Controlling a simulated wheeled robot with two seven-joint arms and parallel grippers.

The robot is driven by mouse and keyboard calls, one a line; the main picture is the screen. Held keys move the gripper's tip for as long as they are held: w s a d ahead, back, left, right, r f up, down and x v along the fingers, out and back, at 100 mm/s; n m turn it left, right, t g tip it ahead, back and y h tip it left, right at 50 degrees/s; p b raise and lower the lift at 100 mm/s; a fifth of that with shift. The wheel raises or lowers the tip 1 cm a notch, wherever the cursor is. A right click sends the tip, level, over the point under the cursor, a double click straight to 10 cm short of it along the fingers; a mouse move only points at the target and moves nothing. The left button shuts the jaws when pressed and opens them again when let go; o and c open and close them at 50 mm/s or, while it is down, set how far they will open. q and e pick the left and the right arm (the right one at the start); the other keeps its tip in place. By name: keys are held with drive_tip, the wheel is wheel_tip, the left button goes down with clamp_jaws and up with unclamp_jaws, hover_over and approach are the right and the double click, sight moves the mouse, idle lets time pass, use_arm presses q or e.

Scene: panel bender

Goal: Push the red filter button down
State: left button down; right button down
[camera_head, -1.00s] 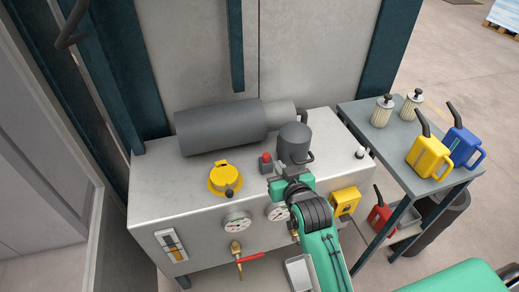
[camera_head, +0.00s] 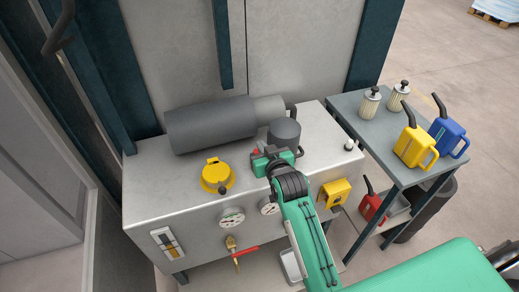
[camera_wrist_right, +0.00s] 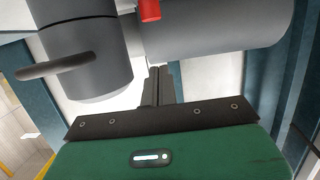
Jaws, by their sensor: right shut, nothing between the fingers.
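The red filter button (camera_head: 255,152) is on top of the grey cabinet (camera_head: 150,205), beside the dark upright cylinder (camera_head: 284,133). It is partly hidden by my right gripper (camera_head: 264,154) in the head view. In the right wrist view, a red piece (camera_wrist_right: 150,10), apparently the button, shows at the top edge. My right gripper (camera_wrist_right: 157,85) is shut and empty, with its fingers close to the button. I cannot tell whether they touch it. My left gripper is not in view.
A yellow cap (camera_head: 217,178) and a large grey cylinder (camera_head: 210,125) are on the cabinet. Gauges (camera_head: 231,217) and a red-handled valve (camera_head: 238,251) are on its front. A side table (camera_head: 376,136) holds filters and yellow and blue cans.

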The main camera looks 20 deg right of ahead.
drive_tip(key=w+f, duration=0.1)
drive_tip(key=f+p, duration=0.1)
drive_tip(key=f, duration=0.1)
drive_tip(key=w+f, duration=0.1)
drive_tip(key=shift+w+f+p, duration=0.3)
drive_tip(key=shift+f+p, duration=0.05)
drive_tip(key=shift+p, duration=0.05)
drive_tip(key=shift+f, duration=0.1)
